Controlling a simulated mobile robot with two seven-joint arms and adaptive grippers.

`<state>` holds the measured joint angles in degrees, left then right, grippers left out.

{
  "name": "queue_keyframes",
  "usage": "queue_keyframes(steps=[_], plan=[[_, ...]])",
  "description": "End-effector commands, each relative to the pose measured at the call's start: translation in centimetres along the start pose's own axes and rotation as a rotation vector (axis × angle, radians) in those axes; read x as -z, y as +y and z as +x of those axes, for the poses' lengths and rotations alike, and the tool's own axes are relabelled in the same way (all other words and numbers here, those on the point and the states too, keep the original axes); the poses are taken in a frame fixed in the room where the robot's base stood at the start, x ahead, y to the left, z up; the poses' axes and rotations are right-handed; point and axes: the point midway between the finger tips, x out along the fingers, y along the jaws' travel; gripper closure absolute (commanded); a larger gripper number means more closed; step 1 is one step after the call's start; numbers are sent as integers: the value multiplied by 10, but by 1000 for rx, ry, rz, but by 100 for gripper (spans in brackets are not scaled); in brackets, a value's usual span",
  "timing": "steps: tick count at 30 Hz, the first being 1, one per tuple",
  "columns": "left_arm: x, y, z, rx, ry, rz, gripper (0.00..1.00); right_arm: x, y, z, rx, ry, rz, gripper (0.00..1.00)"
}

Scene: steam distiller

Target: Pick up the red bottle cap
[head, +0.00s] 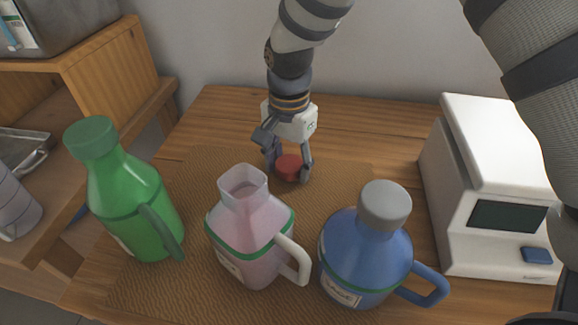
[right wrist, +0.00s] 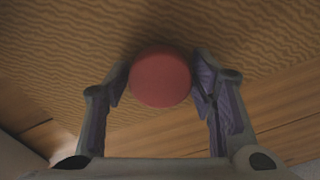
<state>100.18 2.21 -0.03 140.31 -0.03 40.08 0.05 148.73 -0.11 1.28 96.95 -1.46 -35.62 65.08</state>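The red bottle cap (head: 288,167) is at the back of the woven mat, behind the pink bottle. My right gripper (head: 288,170) comes down from above with one finger on each side of the cap. In the right wrist view the round red cap (right wrist: 160,77) lies between the fingertips of my right gripper (right wrist: 161,80), and both tips appear to touch its sides. I cannot tell whether the cap rests on the mat or is slightly raised. My left gripper is not in view.
A green bottle (head: 130,200), an open-topped pink bottle (head: 250,235) and a blue bottle with a grey cap (head: 365,255) stand on the mat (head: 185,185). A white machine (head: 490,180) is at the right. The wooden table (head: 380,130) is clear behind the mat.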

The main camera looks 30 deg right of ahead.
Motion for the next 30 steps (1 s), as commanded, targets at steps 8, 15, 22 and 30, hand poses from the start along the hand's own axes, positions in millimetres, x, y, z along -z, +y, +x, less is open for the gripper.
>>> queue_keyframes(steps=[8, 15, 22, 30], plan=[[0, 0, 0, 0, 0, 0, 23, 0, 0, 0, 0, 0, 0, 73], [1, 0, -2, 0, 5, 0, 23, 0, -1, -9, 2, 2, -1, 73], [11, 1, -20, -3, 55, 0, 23, -2, 18, -63, 12, 7, 0, 73], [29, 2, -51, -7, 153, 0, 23, -10, 85, -116, 14, 8, 0, 73]])
